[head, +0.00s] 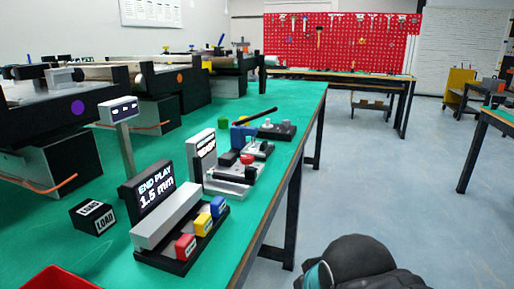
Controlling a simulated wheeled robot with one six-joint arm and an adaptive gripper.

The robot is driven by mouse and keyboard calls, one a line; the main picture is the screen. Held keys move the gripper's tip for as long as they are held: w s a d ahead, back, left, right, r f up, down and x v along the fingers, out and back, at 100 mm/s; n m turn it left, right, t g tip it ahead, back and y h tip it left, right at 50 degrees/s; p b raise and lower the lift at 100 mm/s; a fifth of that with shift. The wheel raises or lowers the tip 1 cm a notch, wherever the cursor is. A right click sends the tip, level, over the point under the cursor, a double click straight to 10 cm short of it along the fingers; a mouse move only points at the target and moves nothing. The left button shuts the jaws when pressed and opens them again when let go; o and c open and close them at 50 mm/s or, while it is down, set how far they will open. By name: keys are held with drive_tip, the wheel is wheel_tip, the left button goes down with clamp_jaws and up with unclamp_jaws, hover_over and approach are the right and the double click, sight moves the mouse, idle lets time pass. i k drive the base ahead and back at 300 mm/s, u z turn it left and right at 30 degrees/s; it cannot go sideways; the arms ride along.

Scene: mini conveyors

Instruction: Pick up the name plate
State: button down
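I cannot single out a name plate for sure in the head view. Several lettered things stand on the green bench (285,112). A black display reading "END PLAY 1.5 mm" (149,190) stands upright behind a grey bar. A black block with white "LOAD" labels (95,216) sits to its left. A white upright panel with a dark lettered face (205,152) stands farther back. A small display on a grey post (118,110) stands at the left. A dark rounded part of my arm shows at the bottom right. My gripper's fingers are not in view.
Red, yellow and blue blocks (203,224) line the front fixture near the bench edge. Mini conveyors (60,105) fill the left side. A red bin (62,279) is at the bottom left. Open floor (400,170) lies to the right of the bench.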

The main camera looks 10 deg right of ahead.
sight(261, 149)
drive_tip(key=k, duration=0.5)
drive_tip(key=z, duration=1)
drive_tip(key=i, duration=0.75)
drive_tip(key=u, duration=1.75)
